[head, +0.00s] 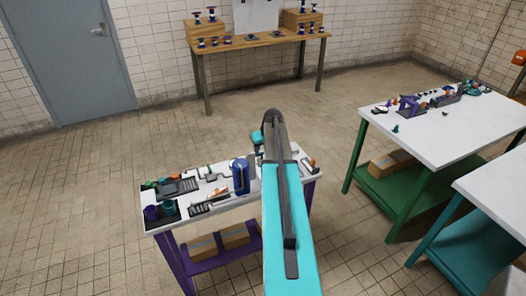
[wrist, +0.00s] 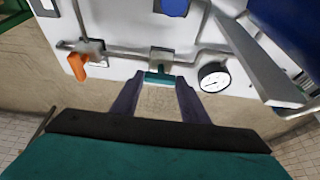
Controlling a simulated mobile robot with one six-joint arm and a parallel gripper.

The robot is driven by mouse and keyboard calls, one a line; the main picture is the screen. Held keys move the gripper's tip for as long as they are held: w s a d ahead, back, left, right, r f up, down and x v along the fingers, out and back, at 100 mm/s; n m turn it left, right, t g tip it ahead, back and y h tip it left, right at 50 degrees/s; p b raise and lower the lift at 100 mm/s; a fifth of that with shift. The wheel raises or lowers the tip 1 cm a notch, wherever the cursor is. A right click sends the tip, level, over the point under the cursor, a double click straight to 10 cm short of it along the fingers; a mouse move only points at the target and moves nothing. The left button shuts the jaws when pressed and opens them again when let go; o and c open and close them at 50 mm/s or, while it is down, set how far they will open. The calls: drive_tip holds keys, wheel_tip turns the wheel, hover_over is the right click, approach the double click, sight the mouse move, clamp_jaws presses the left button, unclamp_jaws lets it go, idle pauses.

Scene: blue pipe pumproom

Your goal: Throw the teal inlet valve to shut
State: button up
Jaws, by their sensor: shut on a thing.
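The teal inlet valve handle (wrist: 160,79) shows in the upper middle of the wrist view, as a short teal bar on a grey metal fitting in a pipe run. My gripper (wrist: 158,84) has its two purple fingers on either side of the teal bar and is shut on it. The bar points from the fitting toward my gripper, across the edge of the white board. In the head view my own teal arm covers this part of the bench, so the valve and fingers are hidden there.
A round gauge (wrist: 213,77) sits right of the valve. An orange handle (wrist: 76,66) is to the left. A large blue object (wrist: 288,22) and grey bar fill the upper right. The white-topped bench (head: 224,203) carries several fixtures. Floor is clear left of the bench.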

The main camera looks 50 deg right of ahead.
drive_tip(key=shift+m+b, duration=0.5)
drive_tip(key=shift+m, duration=0.1)
drive_tip(key=shift+w+a+f+m+g+h+b, duration=0.1)
drive_tip(key=shift+m+g+h+b, duration=0.2)
drive_tip(key=shift+m+h+b, duration=0.55)
drive_tip(key=m+b, duration=0.1)
drive_tip(key=m, duration=0.1)
drive_tip(key=m+g+b, duration=0.1)
drive_tip(key=m+b, duration=0.1)
drive_tip(key=m, duration=0.1)
drive_tip(key=shift+w+a+m+g+h, duration=0.1)
drive_tip(key=shift+w+m+g+h, duration=0.15)
drive_tip(key=shift+g+h, duration=0.1)
drive_tip(key=m+b, duration=0.1)
drive_tip(key=m, duration=0.1)
drive_tip(key=m+g+b, duration=0.1)
drive_tip(key=m, duration=0.1)
drive_tip(key=m+g+b, duration=0.1)
drive_tip(key=m, duration=0.1)
drive_tip(key=shift+w+b, duration=0.3)
drive_tip(key=shift+m+g+b, duration=0.8)
drive_tip(key=shift+m+g, duration=0.05)
drive_tip(key=shift+m, duration=1.05)
drive_tip(key=o, duration=1.1)
drive_tip(key=shift+w, duration=0.1)
drive_tip(key=shift+c, duration=0.2)
